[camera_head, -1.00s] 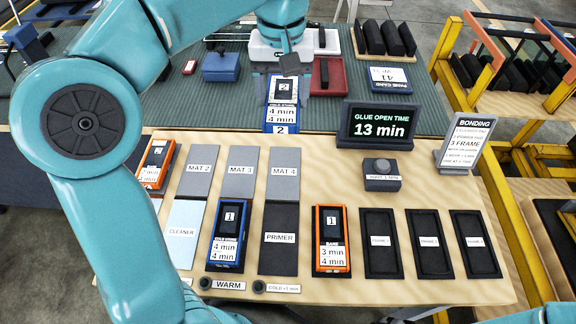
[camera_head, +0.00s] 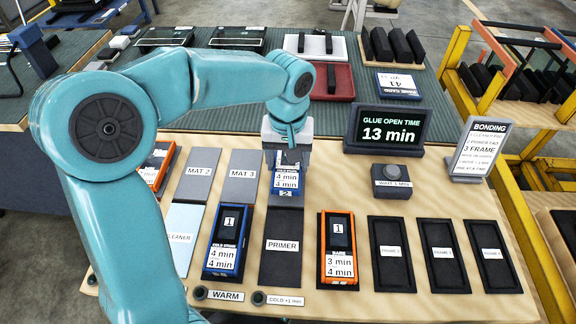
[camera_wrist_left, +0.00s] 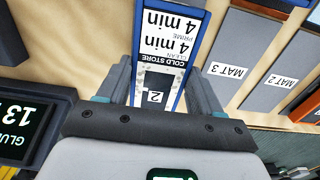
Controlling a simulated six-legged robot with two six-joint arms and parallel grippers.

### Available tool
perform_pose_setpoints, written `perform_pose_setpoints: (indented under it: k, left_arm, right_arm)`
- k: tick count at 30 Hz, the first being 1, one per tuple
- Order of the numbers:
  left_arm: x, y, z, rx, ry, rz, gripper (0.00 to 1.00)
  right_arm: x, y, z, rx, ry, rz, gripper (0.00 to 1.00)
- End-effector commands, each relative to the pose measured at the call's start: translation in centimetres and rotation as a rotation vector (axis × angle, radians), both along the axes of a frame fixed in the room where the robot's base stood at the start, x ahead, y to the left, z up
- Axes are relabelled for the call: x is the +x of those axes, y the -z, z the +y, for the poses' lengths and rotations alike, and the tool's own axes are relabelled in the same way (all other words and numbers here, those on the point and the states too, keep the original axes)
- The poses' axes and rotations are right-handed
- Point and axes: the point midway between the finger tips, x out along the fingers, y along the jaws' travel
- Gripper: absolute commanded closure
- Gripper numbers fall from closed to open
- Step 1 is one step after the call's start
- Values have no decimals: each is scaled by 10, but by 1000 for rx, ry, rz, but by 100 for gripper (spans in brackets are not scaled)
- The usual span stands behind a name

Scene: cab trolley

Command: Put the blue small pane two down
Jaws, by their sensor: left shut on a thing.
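The blue small pane two (camera_head: 287,180), labelled "2" with "4 min" lines, is in my left gripper (camera_head: 288,158) over the MAT 4 place at the board's upper middle. In the left wrist view the pane (camera_wrist_left: 170,45) sits between the two fingers (camera_wrist_left: 160,95), which are shut on it. Whether the pane touches the mat is hidden. Blue pane one (camera_head: 226,240) lies on a mat in the front row. My right gripper is not in view.
Mats 2 (camera_head: 199,175) and 3 (camera_head: 239,176) are bare. The PRIMER pad (camera_head: 281,262) and an orange pane (camera_head: 337,250) are in front. Empty frames (camera_head: 402,254) line the right. The glue timer screen (camera_head: 388,130) reads 13 min and stands right of my gripper.

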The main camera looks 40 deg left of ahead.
Motion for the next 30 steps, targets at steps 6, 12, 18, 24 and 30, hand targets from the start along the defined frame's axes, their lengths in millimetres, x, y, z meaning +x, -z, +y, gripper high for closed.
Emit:
perform_pose_setpoints:
  k: [6, 12, 18, 24, 30]
  left_arm:
    - [1, 18, 0, 0, 0, -1, 72]
    - [1, 18, 0, 0, 0, -2, 72]
    - [1, 20, 0, 1, 0, -1, 9]
    - [1, 20, 0, 1, 0, -1, 9]
    - [1, 8, 0, 1, -1, -3, 9]
  right_arm:
    - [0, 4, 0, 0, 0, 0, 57]
    - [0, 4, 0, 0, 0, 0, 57]
    - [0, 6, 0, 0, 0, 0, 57]
    - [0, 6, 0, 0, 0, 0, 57]
    - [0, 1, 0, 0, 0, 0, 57]
